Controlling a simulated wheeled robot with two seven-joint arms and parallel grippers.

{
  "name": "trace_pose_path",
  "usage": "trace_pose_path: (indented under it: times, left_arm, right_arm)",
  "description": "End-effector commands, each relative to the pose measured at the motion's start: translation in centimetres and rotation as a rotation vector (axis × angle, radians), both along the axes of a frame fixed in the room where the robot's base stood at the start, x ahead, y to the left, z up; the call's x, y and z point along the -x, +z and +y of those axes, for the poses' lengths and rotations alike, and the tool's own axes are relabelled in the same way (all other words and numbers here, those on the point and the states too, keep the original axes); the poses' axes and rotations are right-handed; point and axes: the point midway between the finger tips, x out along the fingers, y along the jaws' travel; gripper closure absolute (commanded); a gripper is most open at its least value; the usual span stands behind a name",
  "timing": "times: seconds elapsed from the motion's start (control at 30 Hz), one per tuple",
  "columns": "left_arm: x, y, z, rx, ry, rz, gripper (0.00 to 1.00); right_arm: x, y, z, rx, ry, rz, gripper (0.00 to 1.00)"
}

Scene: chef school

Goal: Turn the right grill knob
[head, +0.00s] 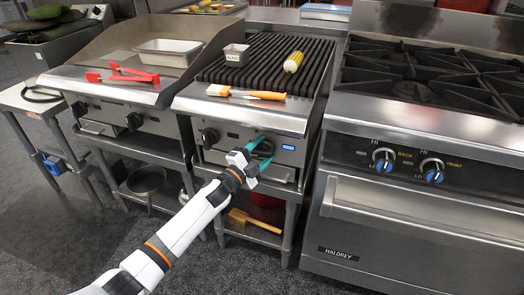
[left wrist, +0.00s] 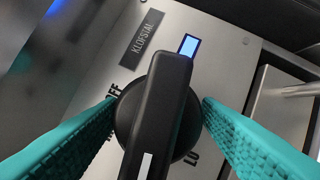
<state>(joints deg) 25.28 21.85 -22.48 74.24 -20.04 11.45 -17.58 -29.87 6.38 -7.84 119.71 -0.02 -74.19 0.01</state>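The right grill knob (head: 264,149) is on the front panel of the ridged grill, mostly hidden behind my left gripper (head: 262,151) in the head view. In the left wrist view the knob (left wrist: 165,115) is a black disc with a raised bar and a white mark at the bar's lower end. The teal fingertips of my left gripper (left wrist: 159,101) are at opposite sides of the disc, seemingly touching its rim, with gaps beside the bar. OFF and LO labels are partly covered. A blue display (left wrist: 189,45) beside the knob is lit. My right gripper is out of view.
The grill's left knob (head: 210,137) is clear of my arm. A brush (head: 247,93) lies on the grill's front ledge, and red tongs (head: 122,74) lie on the griddle at left. A stove (head: 430,125) with blue-faced knobs stands close at right.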

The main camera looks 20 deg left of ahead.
Motion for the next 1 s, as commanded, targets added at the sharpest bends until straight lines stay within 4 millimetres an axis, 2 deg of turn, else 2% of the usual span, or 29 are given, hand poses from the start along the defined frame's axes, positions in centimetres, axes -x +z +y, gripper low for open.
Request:
trace_pose_path:
  times: [0.37,0.43,0.53,0.8,1.0]
  left_arm:
    - [0.5,0.0,0.2,0.001,0.0,0.0,0.39]
    - [1.2,-0.2,0.5,0.001,0.001,0.001,0.39]
    - [2.9,-0.5,1.2,-0.001,0.0,0.002,0.39]
    - [8.1,-1.5,3.4,0.001,0.001,0.003,0.39]
    - [10.4,-1.9,4.3,0.001,0.0,0.002,0.39]
  right_arm:
    - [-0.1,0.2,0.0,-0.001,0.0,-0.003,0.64]
    - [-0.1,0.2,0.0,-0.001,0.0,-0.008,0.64]
    - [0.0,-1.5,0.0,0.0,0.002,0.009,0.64]
    - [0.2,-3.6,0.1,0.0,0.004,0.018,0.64]
    - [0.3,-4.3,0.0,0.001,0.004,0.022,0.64]
